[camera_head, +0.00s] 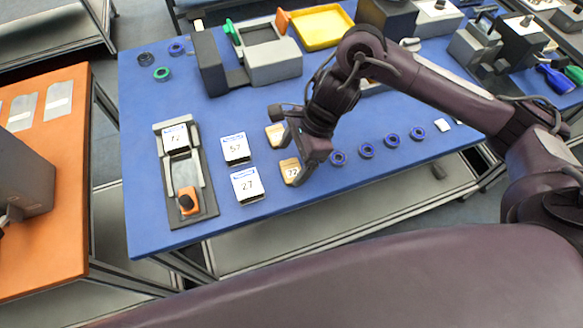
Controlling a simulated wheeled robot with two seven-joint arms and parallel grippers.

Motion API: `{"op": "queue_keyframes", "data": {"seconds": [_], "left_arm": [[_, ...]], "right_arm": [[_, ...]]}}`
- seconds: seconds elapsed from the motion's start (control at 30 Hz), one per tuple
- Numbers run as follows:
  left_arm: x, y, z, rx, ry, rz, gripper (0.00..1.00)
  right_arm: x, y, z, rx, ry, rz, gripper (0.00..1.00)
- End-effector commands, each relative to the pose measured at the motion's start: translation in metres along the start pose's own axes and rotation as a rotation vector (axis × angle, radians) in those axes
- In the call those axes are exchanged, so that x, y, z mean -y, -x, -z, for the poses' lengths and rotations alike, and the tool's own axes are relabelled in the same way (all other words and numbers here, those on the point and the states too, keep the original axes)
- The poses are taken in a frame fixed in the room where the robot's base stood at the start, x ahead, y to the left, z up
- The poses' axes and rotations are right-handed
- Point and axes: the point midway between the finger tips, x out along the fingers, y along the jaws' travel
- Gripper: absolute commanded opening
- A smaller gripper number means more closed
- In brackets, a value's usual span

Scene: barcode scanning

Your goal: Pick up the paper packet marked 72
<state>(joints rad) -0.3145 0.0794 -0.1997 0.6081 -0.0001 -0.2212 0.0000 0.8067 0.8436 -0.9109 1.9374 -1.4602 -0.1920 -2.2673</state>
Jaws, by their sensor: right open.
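The paper packet marked 72 (290,172) is tan with a pale label and lies flat near the front of the blue table (340,215). My right gripper (294,137) is open and empty. It hangs above the table, just behind and to the right of this packet, with one finger close to the packet's right edge. I cannot tell whether they touch. A second tan packet (275,134) lies behind the first, partly covered by the gripper, and its mark is unreadable. My left gripper is out of view.
White cards marked 57 (235,148) and 27 (247,185) lie left of the packets. A grey fixture (205,208) holds another card (175,139) and an orange-topped device (187,201). Several blue rings (338,158) lie at right. A yellow tray (321,42) stands behind.

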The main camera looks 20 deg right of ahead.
Motion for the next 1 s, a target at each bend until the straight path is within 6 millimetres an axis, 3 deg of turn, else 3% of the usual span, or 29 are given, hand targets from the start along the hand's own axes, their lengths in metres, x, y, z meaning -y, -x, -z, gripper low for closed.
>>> {"op": "queue_keyframes", "data": {"seconds": [0.07, 0.23, 0.37, 0.53, 0.9, 1.0], "left_arm": [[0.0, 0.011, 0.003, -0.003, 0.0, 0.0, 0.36], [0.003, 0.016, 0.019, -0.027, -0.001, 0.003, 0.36], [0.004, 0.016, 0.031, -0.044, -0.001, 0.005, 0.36], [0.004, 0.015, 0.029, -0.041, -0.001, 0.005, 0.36], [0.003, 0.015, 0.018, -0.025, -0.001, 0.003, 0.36], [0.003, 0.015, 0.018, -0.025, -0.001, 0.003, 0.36]], "right_arm": [[-0.005, -0.011, -0.002, 0.001, -0.004, -0.008, 0.8], [-0.005, -0.032, -0.002, 0.0, -0.001, -0.003, 0.8], [-0.004, -0.037, -0.001, -0.001, -0.001, 0.0, 0.8], [-0.004, -0.037, -0.001, -0.001, 0.0, 0.0, 0.79], [-0.004, -0.037, -0.001, -0.001, 0.0, 0.0, 0.3], [-0.004, -0.036, -0.001, 0.0, 0.0, 0.001, 0.3]]}}
